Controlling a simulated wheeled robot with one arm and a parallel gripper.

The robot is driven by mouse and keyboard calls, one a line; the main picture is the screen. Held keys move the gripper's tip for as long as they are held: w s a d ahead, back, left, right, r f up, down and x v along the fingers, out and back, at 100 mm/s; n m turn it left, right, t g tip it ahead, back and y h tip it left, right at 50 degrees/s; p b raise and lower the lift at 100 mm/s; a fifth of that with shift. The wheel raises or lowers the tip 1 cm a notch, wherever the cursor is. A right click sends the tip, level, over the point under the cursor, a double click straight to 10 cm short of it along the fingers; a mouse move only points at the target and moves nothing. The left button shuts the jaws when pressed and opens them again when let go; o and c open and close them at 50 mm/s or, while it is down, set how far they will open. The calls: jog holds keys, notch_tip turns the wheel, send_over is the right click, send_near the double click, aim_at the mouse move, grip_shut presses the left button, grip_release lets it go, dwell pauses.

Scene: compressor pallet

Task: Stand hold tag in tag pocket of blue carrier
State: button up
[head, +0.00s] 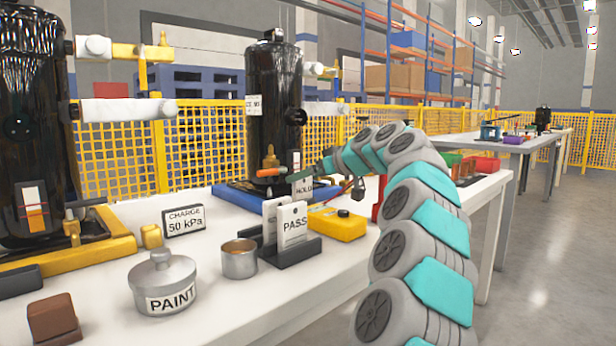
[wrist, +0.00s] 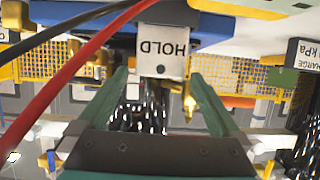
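The white hold tag (head: 303,187) stands at the front of the blue carrier (head: 232,195), under the black compressor. In the wrist view, which is upside down, the hold tag (wrist: 163,65) rises from a grey block (wrist: 170,12) that appears to be the tag pocket (wrist: 185,14). The blue carrier (wrist: 215,28) shows behind that block. My gripper (wrist: 160,78) is open, with its green fingers on either side of the tag and gaps to both edges. In the head view my gripper (head: 303,173) is small and partly hidden by my arm.
A dark rack (head: 292,252) with a PASS tag (head: 293,224) stands nearer on the white table, beside a yellow box (head: 338,223) and a metal cup (head: 239,259). A paint pot (head: 162,283) is in front. Red and black hoses (wrist: 75,85) cross the wrist view.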

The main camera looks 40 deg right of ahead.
jog(key=shift+c, duration=1)
jog(key=shift+r, duration=0.15)
notch_tip(320, 180, up, 7)
jog(key=p, duration=0.4)
jog(key=shift+p, duration=0.35)
dwell(0.4)
